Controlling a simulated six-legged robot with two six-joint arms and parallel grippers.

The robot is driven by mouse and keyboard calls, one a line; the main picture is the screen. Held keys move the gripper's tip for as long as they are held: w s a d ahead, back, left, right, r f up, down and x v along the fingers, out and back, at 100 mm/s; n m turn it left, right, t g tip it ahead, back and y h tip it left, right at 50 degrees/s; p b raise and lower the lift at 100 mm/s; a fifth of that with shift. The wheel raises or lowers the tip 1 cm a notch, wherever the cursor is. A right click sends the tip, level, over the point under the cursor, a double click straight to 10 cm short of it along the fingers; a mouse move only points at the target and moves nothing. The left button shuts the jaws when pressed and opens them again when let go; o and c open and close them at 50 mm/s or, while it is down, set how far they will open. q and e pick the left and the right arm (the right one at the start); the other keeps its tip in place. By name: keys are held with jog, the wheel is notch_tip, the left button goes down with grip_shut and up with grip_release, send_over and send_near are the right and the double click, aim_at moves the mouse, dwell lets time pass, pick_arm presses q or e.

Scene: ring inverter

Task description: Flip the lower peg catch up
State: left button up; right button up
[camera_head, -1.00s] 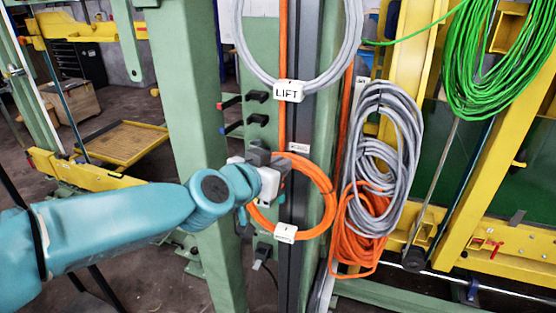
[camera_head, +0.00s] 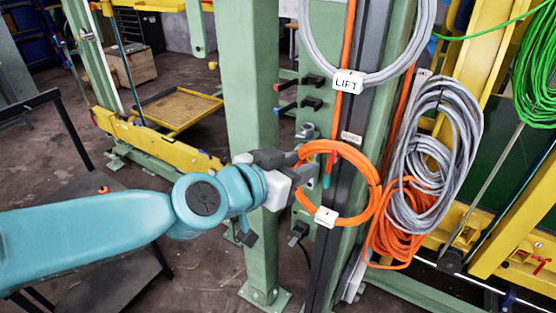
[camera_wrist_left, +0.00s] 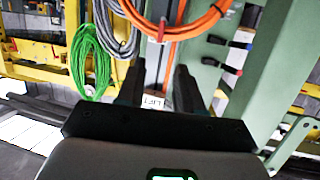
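An orange cable ring (camera_head: 376,190) hangs on the green post, with a white tag (camera_head: 326,216) at its bottom. Inside it a small red piece (camera_head: 331,156) shows above a teal end; it looks like the lower peg catch, pointing down, but is small. The red piece also shows by the ring in the left wrist view (camera_wrist_left: 162,30). My left gripper (camera_head: 308,173) is at the ring's left edge, short of the catch. In the wrist view its two dark fingers (camera_wrist_left: 160,80) are apart with nothing between; contact with the ring is unclear. My right gripper is out of view.
A grey cable ring (camera_head: 424,45) with a LIFT tag (camera_head: 349,82) hangs above. Black pegs with red and blue ends (camera_head: 312,104) stick out from the post. Grey and orange coils (camera_head: 440,150) hang to the right. A green column (camera_head: 251,110) stands behind my left arm.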

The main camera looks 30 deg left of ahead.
pick_arm(q)
jog(key=p+v, duration=0.1)
jog(key=v, duration=0.4)
jog(key=shift+s, duration=0.1)
dwell(0.3)
jog(key=w+d+f+n+g+b, duration=0.1)
jog(key=f+g, duration=0.2)
jog(key=f, duration=0.8)
jog(key=w+d+f+g+y+b, duration=0.1)
jog(key=f+g+b, duration=0.1)
jog(key=f, duration=1)
jog(key=d+f+n+g+b, duration=0.1)
jog(key=f+g, duration=0.2)
jog(key=f, duration=0.8)
jog(key=s+d+f+n+g+b, duration=0.1)
jog(key=s+d+f+g, duration=0.1)
jog(key=s+f, duration=0.5)
jog(key=s+d+f+n+g+h+b, duration=0.1)
jog(key=s+d+f+g, duration=0.2)
jog(key=s+f, duration=0.4)
notch_tip(320, 180, down, 7)
jog(key=shift+s+d+f+n+g+h, duration=0.15)
jog(key=shift+n+g+h, duration=0.15)
jog(key=shift+g, duration=0.2)
